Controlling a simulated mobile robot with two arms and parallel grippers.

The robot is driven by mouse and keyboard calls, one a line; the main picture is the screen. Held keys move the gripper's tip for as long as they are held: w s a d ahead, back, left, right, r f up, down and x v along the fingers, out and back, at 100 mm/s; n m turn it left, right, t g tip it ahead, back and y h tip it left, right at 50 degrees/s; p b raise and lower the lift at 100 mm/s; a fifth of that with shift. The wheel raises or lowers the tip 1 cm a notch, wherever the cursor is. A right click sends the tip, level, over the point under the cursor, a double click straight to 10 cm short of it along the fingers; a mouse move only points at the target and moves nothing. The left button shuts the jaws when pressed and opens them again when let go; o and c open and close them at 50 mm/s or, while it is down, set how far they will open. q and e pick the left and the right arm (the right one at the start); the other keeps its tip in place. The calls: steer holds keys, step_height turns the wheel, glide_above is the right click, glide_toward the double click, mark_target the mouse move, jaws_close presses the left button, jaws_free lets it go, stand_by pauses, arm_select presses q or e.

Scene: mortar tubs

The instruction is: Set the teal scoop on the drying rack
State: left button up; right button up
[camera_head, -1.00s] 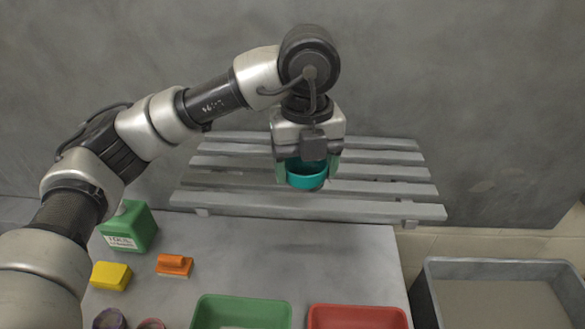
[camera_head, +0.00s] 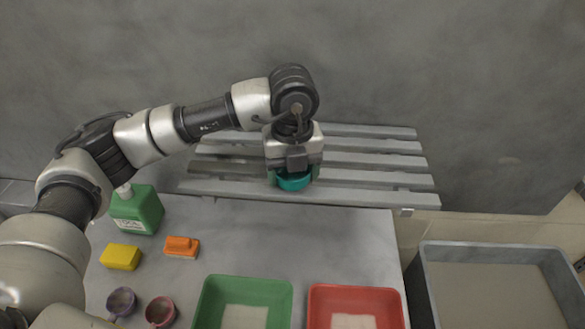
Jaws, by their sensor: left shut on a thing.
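The teal scoop (camera_head: 294,183) is between the fingers of my left gripper (camera_head: 293,178), which is shut on it. The gripper points down over the front slats of the grey slatted drying rack (camera_head: 375,178). The gripper hides the upper part of the scoop. I cannot tell whether the scoop touches the slats. My right gripper is not in view.
A green tub (camera_head: 205,306) and a red tub (camera_head: 313,308) stand at the table's front. A green bottle (camera_head: 138,212), yellow sponge (camera_head: 121,257), orange brush (camera_head: 182,246), purple scoop (camera_head: 121,302) and pink scoop (camera_head: 160,312) are at left. A grey bin (camera_head: 426,290) stands at right. The rack's right side is clear.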

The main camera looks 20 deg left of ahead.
arm_select(q)
steer(key=o, duration=1)
steer(key=shift+c, duration=0.2)
steer(key=shift+r, duration=0.1)
step_height(320, 180, up, 12)
steer(key=b, duration=0.4)
